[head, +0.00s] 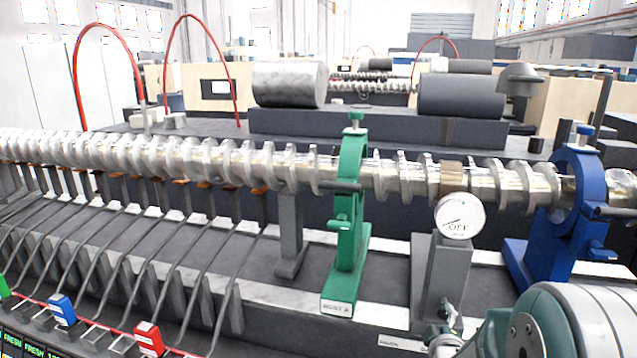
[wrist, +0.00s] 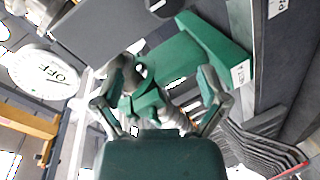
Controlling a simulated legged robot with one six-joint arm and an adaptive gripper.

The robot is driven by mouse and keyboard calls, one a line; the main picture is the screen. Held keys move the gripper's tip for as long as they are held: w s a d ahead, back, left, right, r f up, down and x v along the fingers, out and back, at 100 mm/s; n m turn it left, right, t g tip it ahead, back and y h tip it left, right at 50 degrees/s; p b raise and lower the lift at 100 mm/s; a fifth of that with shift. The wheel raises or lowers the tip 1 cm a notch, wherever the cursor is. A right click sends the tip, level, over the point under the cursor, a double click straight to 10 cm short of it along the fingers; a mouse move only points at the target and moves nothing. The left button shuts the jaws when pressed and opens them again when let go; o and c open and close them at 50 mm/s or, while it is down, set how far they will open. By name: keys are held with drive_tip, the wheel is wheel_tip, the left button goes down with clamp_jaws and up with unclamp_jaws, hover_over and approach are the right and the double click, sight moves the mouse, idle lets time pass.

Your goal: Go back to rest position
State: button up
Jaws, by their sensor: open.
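My gripper (wrist: 164,72) is open in the wrist view, its two fingers spread apart with nothing held between them. In the head view, part of my green arm shows at the bottom right, and my gripper (head: 447,318) is low, in front of the grey post (head: 440,275). Its fingertips are small there and partly hard to make out. The green clamp stand (head: 345,255) is left of it, and green stand parts (wrist: 205,45) show beyond the fingers in the wrist view.
A white round dial marked OFF (head: 460,216) tops the grey post; it also shows in the wrist view (wrist: 42,72). A long metal screw shaft (head: 240,158) crosses behind, through the green stand and a blue stand (head: 545,245). Several grey levers (head: 150,270) line the left.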

drive_tip(key=s+a+r+m+g+y, duration=0.2)
drive_tip(key=s+a+r+m+g, duration=0.3)
drive_tip(key=s+a+r, duration=0.4)
drive_tip(key=s+a+m+g, duration=0.1)
drive_tip(key=s+m+g, duration=0.1)
drive_tip(key=s, duration=0.7)
drive_tip(key=s+a+r+m+g+y, duration=0.1)
drive_tip(key=s+a+m+g, duration=0.1)
drive_tip(key=s, duration=0.7)
drive_tip(key=shift+s+r+m, duration=0.15)
drive_tip(key=shift+m, duration=0.35)
